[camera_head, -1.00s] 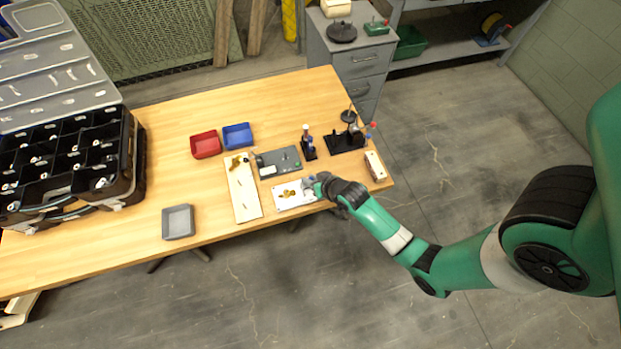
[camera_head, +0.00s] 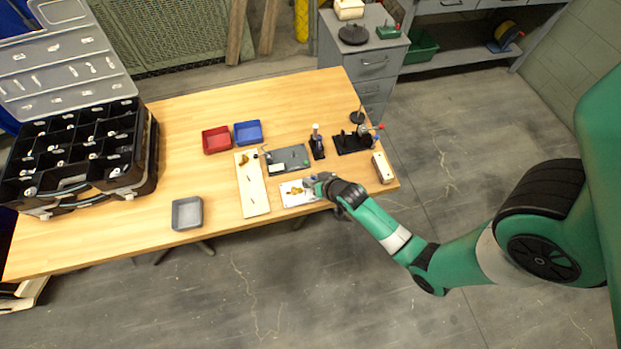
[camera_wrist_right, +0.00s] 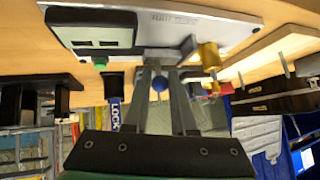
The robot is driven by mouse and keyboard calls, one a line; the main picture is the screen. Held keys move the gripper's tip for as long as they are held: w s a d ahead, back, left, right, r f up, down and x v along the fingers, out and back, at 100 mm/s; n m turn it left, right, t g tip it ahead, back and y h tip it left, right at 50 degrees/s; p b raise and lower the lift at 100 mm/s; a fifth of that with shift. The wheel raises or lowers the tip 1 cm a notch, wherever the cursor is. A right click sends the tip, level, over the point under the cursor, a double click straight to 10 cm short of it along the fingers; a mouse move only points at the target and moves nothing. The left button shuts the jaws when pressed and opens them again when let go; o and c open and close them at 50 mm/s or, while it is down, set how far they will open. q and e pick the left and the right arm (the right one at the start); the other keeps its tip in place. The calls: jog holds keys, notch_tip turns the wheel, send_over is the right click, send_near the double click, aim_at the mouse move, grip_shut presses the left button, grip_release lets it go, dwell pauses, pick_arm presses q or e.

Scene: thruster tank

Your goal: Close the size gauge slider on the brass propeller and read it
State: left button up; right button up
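The white gauge plate (camera_head: 291,201) lies near the table's front edge, with the brass propeller (camera_head: 296,190) on it. The brass part (camera_wrist_right: 208,54) stands just right of that jaw, with a small gap visible. My right gripper (camera_head: 312,182) is at the plate's right end. Its fingers (camera_wrist_right: 160,68) are apart, with a grey piece at their tips; whether they clamp it is unclear. I cannot make out a reading. My left gripper is out of view.
A long pale board (camera_head: 252,197) and a dark grey plate (camera_head: 291,157) adjoin the gauge. Black stands (camera_head: 352,143) and a wooden block (camera_head: 383,168) are on the right. Red (camera_head: 216,140), blue (camera_head: 248,132) and grey (camera_head: 187,213) trays lie left. The table's front left is clear.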

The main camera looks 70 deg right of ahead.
jog(key=shift+o, duration=0.7)
jog(key=p+v, duration=0.4)
jog(key=v, duration=0.7)
jog(key=shift+s+r, duration=0.25)
jog(key=shift+a, duration=0.1)
